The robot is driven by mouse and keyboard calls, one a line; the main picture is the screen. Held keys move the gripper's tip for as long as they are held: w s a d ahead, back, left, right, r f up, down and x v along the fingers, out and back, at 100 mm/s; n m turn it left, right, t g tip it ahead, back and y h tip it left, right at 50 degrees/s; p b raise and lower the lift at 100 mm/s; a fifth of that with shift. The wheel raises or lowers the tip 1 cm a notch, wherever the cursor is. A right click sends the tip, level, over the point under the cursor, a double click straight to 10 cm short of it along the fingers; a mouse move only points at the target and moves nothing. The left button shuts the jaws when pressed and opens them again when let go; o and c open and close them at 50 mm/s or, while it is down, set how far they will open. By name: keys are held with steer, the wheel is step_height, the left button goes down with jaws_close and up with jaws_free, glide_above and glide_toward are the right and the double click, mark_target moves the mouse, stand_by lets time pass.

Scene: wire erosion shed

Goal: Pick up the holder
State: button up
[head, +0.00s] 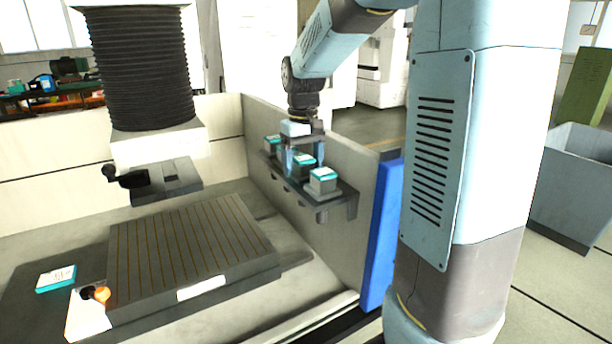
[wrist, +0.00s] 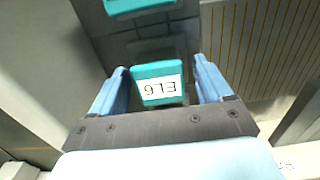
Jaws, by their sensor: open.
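Three grey holders with teal-edged white-labelled tops sit on a wall shelf in the head view: a back one (head: 271,144), a middle one (head: 304,165) and a front one (head: 323,182). My gripper (head: 305,170) is open over the middle holder, fingers pointing down on either side of it. In the wrist view, this holder's teal top (wrist: 158,84) lies between the two open fingers (wrist: 160,66), with gaps on both sides. Its label appears upside down. Part of another teal-topped holder (wrist: 138,5) shows at the top edge.
The dark shelf (head: 345,204) is fixed to a grey panel (head: 353,157) close behind the holders. A slotted machine table (head: 190,245) lies to the left, with a teal-and-white block (head: 56,278) beside it.

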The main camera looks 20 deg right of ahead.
steer(key=c, duration=1.4)
